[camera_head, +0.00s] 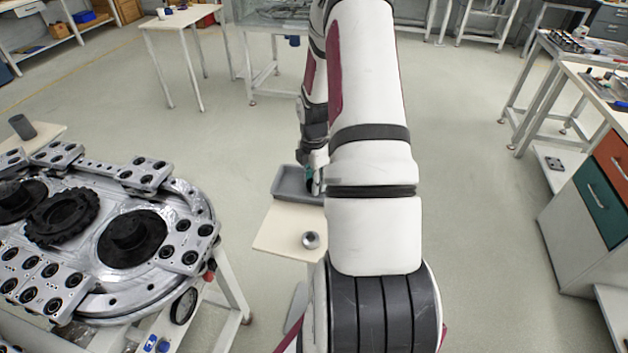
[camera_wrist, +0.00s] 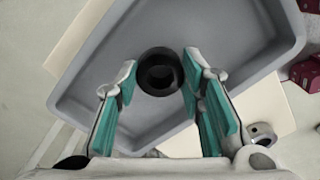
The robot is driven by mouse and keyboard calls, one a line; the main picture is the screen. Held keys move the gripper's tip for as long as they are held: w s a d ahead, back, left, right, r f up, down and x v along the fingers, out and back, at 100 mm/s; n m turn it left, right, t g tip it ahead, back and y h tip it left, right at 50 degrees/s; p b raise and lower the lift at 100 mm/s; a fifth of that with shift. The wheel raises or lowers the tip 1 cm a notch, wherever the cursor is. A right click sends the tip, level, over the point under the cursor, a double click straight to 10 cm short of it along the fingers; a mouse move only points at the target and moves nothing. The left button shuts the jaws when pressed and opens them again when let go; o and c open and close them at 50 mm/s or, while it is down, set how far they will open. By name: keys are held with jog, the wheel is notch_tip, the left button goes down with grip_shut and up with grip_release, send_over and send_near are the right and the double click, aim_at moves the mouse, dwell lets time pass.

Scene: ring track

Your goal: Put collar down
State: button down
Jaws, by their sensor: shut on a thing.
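A black collar (camera_wrist: 160,80), a short ring with a dark hole, is held between the teal-padded fingers of my gripper (camera_wrist: 160,75) in the wrist view. The fingers are shut on its two sides. A grey tray (camera_wrist: 235,30) lies beneath the collar, and the collar appears over its inside. I cannot tell whether the collar touches the tray floor. In the head view the tray (camera_head: 287,182) sits at the far end of a small pale table, partly hidden by my arm.
A round metal part (camera_head: 311,240) lies on the pale table (camera_head: 275,235) in front of the tray. A large ring track (camera_head: 180,205) with metal carriers and black parts stands at the left. Dark red items (camera_wrist: 306,75) show at the wrist view's right edge. The tray looks otherwise empty.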

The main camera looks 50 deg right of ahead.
jog(key=shift+f, duration=0.1)
jog(key=c, duration=1.1)
grip_release()
jog(key=shift+o, duration=0.2)
notch_tip(320, 180, up, 12)
jog(key=w+a+r+m+t+h, duration=0.15)
jog(key=a+r+m, duration=0.45)
jog(key=a+r, duration=1.15)
jog(key=s+a+r+m+t, duration=0.2)
jog(key=s+a+r+m, duration=0.1)
jog(key=s+a, duration=0.3)
jog(key=s+a+r+m+t+y, duration=0.1)
jog(key=s+a+r+m+t, duration=0.1)
jog(key=s+a+r+m, duration=0.2)
jog(key=s+a+m, duration=0.1)
jog(key=s+a, duration=0.2)
jog(key=a, duration=0.3)
jog(key=shift+a+r, duration=0.2)
jog(key=shift+a, duration=0.15)
